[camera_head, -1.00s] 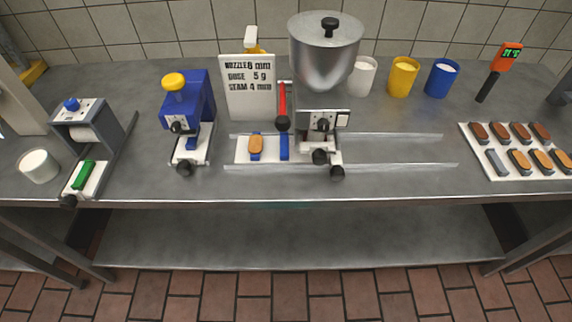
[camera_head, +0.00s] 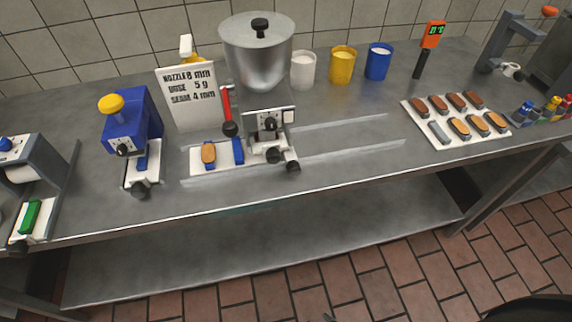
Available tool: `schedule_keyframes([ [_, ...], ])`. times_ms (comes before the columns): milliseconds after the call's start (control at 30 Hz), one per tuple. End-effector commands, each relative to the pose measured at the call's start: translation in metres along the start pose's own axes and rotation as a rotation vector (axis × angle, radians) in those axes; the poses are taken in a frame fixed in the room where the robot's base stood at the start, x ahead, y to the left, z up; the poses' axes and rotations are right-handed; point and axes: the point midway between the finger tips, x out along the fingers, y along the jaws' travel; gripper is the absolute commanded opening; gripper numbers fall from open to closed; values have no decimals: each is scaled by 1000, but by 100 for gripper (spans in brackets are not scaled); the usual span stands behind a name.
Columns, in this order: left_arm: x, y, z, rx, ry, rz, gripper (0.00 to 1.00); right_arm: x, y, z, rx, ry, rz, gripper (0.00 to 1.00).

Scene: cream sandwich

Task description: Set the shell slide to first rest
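The shell slide, a white plate (camera_head: 225,168) with two blue blocks, sits between two metal rails (camera_head: 349,149) at their left part. A brown oval shell (camera_head: 208,153) rests on its left blue block; the right blue block (camera_head: 238,151) looks bare. The slide's right end is partly hidden by the filling machine (camera_head: 270,124) with its black knobs, red lever (camera_head: 227,103) and steel hopper (camera_head: 257,56). A sign (camera_head: 189,98) behind the slide reads nozzle 8 mm, dose 5 g, seam 4 mm. Neither of my grippers is in clear view.
A blue press (camera_head: 131,121) and a grey device with a green block (camera_head: 31,215) stand left. White, yellow and blue cups (camera_head: 378,62) stand behind the rails. A tray of shells (camera_head: 437,139), a thermometer (camera_head: 432,37) and small bottles (camera_head: 551,106) are right. The rails' right part is clear.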

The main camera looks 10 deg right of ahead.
Motion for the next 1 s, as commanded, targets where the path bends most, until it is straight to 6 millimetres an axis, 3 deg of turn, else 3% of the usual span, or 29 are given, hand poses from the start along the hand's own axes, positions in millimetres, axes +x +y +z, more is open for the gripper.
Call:
schedule_keyframes([
  [33,-2,0,-1,0,1,0,96,-8,-7,-33,21,103,-4,55],
  [200,-6,0,-1,0,1,0,96,-48,-16,-137,88,441,4,69],
  [300,-8,0,-1,0,1,0,96,-84,-15,-191,129,630,20,69],
  [400,-10,0,-2,0,1,0,96,-120,-10,-234,164,789,42,69],
  [500,-11,0,-2,0,1,0,96,-151,-4,-261,191,905,62,69],
  [667,-12,0,-2,0,1,0,96,-176,1,-282,212,995,79,69],
  [767,-11,0,-2,0,1,0,96,-176,2,-288,214,1007,82,69],
  [1000,-9,0,-2,0,1,0,96,-157,7,-317,214,1008,80,69],
])
